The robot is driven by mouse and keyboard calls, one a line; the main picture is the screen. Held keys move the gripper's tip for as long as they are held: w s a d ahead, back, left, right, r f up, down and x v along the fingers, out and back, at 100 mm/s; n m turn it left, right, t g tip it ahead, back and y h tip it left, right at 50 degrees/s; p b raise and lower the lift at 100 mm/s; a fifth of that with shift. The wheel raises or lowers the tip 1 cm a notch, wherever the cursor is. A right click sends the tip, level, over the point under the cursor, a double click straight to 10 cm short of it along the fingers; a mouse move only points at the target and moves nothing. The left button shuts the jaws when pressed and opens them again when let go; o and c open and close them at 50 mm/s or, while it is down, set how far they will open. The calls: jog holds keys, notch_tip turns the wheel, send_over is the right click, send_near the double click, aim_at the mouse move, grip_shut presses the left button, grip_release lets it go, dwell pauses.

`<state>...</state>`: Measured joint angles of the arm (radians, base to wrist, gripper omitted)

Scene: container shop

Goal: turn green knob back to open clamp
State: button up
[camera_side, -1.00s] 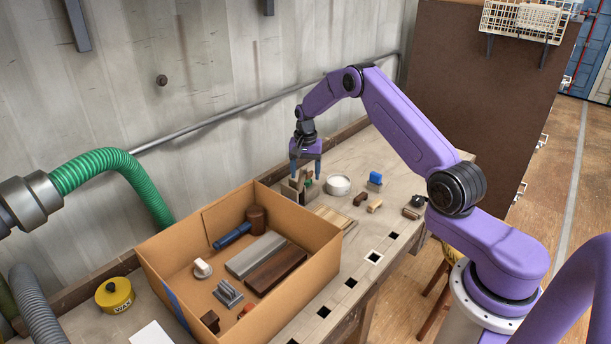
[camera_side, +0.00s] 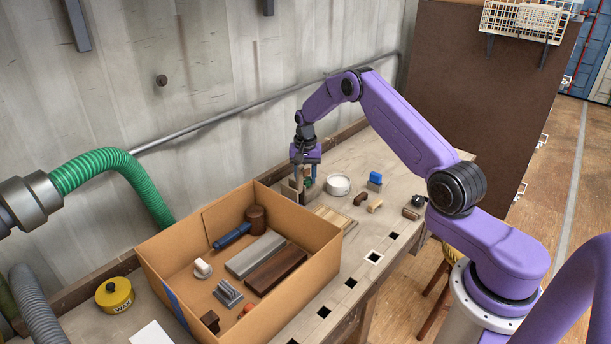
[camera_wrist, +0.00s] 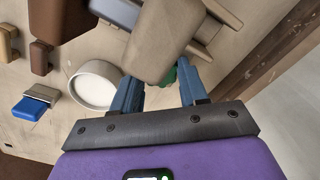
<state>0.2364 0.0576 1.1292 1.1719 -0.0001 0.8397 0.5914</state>
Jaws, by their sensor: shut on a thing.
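The wooden clamp (camera_side: 294,191) stands on the bench against the back edge, just beyond the cardboard box. Its tan block also fills the upper middle of the wrist view (camera_wrist: 160,38). The green knob (camera_side: 308,182) shows low beside my gripper (camera_side: 306,168). In the wrist view the green knob (camera_wrist: 168,76) is partly hidden under the clamp block. The blue fingers of my gripper (camera_wrist: 163,82) are on either side of it, and my gripper is shut on the knob. The contact faces are hidden.
A white round dish (camera_side: 339,185) stands close to the right of the clamp. A blue-topped piece (camera_side: 375,178) and small brown wooden blocks (camera_side: 361,199) lie farther right. The open cardboard box (camera_side: 325,255) with tools stands in front. The wall runs close behind.

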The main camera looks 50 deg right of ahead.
jog(key=shift+n, duration=0.3)
jog(key=o, duration=1.1)
jog(key=shift+c, duration=0.2)
notch_tip(320, 180, up, 17)
jog(key=shift+r, duration=0.2)
